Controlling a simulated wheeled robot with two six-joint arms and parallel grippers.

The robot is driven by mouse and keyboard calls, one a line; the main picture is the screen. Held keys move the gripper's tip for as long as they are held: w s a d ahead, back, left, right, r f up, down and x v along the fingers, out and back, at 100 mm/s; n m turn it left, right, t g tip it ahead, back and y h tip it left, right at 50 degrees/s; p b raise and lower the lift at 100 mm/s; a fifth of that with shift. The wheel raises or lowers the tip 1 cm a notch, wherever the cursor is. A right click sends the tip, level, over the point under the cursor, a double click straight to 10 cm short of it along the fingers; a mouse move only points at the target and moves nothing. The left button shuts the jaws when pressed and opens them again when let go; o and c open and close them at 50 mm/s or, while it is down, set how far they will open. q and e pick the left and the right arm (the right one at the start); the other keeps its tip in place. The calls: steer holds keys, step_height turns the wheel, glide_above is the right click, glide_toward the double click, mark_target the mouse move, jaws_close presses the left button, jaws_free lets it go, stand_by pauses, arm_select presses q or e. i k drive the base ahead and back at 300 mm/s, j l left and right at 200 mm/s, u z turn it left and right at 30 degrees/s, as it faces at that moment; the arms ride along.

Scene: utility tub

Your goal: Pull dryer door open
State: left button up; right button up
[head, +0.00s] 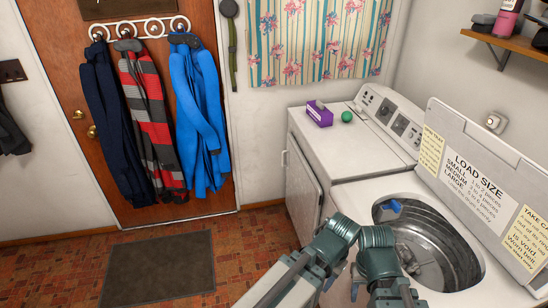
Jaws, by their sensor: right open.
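The white dryer (345,135) stands on the left of the two machines, against the back wall. Its front door (303,187) faces left and looks shut or nearly so; I cannot tell which. A small white handle (284,158) sticks out at the door's far edge. My right arm bends in front of the washer. My right gripper (342,284) is low in the view, its bluish fingers apart and empty, well short of the door handle. My left gripper is not in view.
The washer (345,200) stands beside the dryer with its lid (480,180) raised. A purple box (319,117) and a green ball (347,117) sit on the dryer. A dark mat (160,268) lies on the floor. The floor left of the dryer is clear.

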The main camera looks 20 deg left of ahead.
mark_target(307, 190)
steer(key=i+j, duration=0.15)
steer(key=j, duration=0.2)
steer(key=i+j, duration=0.15)
steer(key=j, duration=0.2)
steer(key=i+j, duration=0.1)
steer(key=j, duration=0.25)
steer(key=i+j, duration=0.15)
steer(key=j, duration=0.25)
steer(key=i+j, duration=0.15)
steer(key=j, duration=0.2)
steer(key=i+j, duration=0.15)
steer(key=j, duration=0.2)
steer(key=i+j, duration=0.2)
steer(key=i, duration=0.2)
steer(key=i+j, duration=0.2)
steer(key=i, duration=0.25)
steer(key=i+j, duration=0.2)
steer(key=i, duration=0.2)
steer(key=i+l, duration=0.1)
steer(key=i, duration=0.15)
